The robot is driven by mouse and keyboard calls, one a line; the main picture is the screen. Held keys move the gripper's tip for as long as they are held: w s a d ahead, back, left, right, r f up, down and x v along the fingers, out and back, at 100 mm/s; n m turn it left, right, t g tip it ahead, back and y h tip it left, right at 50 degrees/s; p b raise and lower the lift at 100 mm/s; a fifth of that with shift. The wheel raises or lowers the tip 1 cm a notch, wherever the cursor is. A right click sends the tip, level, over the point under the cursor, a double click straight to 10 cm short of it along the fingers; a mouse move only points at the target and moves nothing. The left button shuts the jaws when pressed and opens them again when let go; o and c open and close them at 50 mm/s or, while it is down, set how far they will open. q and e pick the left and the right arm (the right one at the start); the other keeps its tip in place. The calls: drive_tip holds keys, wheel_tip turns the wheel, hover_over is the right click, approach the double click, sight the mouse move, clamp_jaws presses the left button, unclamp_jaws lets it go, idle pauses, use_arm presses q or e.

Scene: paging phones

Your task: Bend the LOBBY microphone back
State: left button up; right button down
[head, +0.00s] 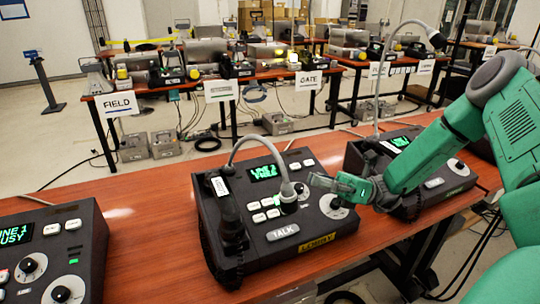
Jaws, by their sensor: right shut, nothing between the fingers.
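The LOBBY console (330,221) is a dark box on the wooden table, with a yellow LOBBY label (318,242), a TALK key (283,232) and a green lit screen (264,172). Its grey gooseneck microphone (262,138) rises at the back left, arches over and bends down to the front. The microphone head (288,193) hangs low over the keys. My right gripper (318,181) is shut and empty, just right of the microphone head and above the console's right side. I cannot tell whether it touches the microphone. My left gripper is not in view.
A dark handset (231,220) with a coiled cord sits on the console's left side. Another console (85,250) stands at left; one at right (360,157), partly behind my arm, has an upright gooseneck (377,95). Bare table (150,225) lies between the left consoles.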

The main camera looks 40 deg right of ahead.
drive_tip(key=d+r+x, duration=0.1)
drive_tip(key=r+x, duration=0.1)
drive_tip(key=x, duration=1)
use_arm(q)
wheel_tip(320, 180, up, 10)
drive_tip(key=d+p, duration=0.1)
drive_tip(key=p, duration=0.8)
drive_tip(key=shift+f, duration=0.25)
use_arm(e)
drive_tip(key=w+d+r+m+t+h, duration=0.2)
drive_tip(key=w+r+m, duration=0.6)
drive_tip(key=w, duration=0.4)
drive_tip(key=shift+w+d+r+t+h, duration=0.4)
drive_tip(key=shift+d+r+t, duration=0.35)
drive_tip(key=shift+d, duration=0.25)
